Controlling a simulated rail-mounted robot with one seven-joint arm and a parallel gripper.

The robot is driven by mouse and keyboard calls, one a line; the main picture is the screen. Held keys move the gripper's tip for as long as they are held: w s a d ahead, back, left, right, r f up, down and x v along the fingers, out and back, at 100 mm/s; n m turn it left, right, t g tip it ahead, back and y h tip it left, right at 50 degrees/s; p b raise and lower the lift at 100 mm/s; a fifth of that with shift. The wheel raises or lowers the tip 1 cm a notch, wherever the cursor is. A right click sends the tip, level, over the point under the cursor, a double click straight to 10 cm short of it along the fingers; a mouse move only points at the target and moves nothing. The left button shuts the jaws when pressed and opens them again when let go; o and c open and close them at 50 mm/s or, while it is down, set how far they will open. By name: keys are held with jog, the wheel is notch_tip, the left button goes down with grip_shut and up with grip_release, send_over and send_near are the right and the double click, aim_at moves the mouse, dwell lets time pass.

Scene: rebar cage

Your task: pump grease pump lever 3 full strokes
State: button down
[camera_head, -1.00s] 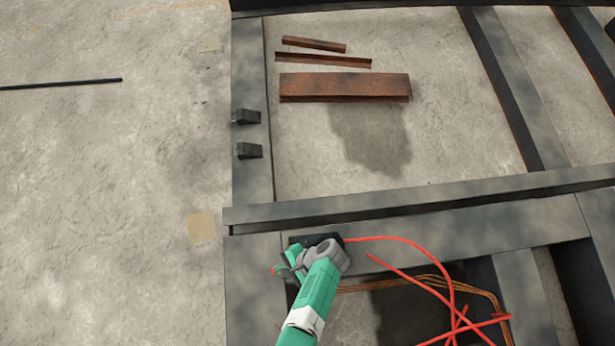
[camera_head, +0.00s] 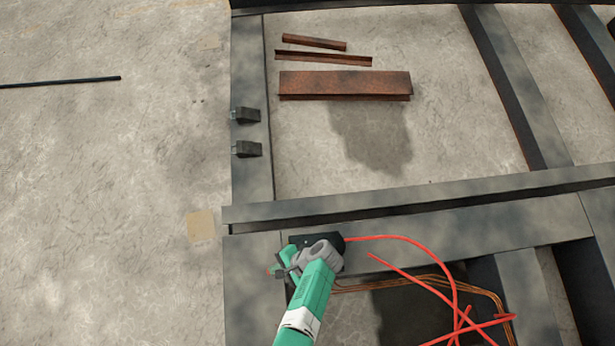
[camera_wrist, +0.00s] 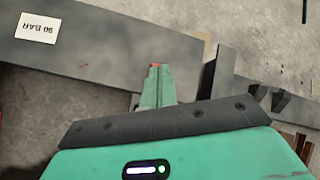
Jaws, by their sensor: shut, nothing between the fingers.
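My gripper (camera_head: 275,268) is at the lower middle of the head view, over the left end of the dark steel frame. In the wrist view its green fingers (camera_wrist: 156,88) are together and empty, with a small red-orange spot at the tip. A black block (camera_head: 336,238), perhaps the grease pump, lies just behind my wrist, with a red hose leaving its right side. My arm hides part of it. I cannot make out a pump lever in either view.
A "90 BAR" label (camera_wrist: 37,28) is on a dark steel beam (camera_wrist: 95,45). Red hoses (camera_head: 440,270) and orange lines (camera_head: 470,287) run right of my arm. Rusty steel pieces (camera_head: 345,84) lie at the back. Two dark blocks (camera_head: 246,149) sit on the left beam. The floor at left is mostly clear.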

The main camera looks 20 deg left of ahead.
jog(key=shift+f, duration=0.1)
jog(key=shift+s+a+f+b, duration=0.2)
jog(key=shift+a+f+b, duration=0.1)
jog(key=shift+f+b, duration=0.25)
jog(key=shift+s+a+f+b, duration=0.15)
jog(key=shift+a+f+b, duration=0.1)
jog(key=shift+f+b, duration=0.3)
jog(key=shift+f, duration=0.15)
jog(key=shift+s+a+f+b, duration=0.15)
jog(key=shift+a+f+b, duration=0.1)
jog(key=shift+f+b, duration=0.25)
jog(key=shift+f, duration=0.15)
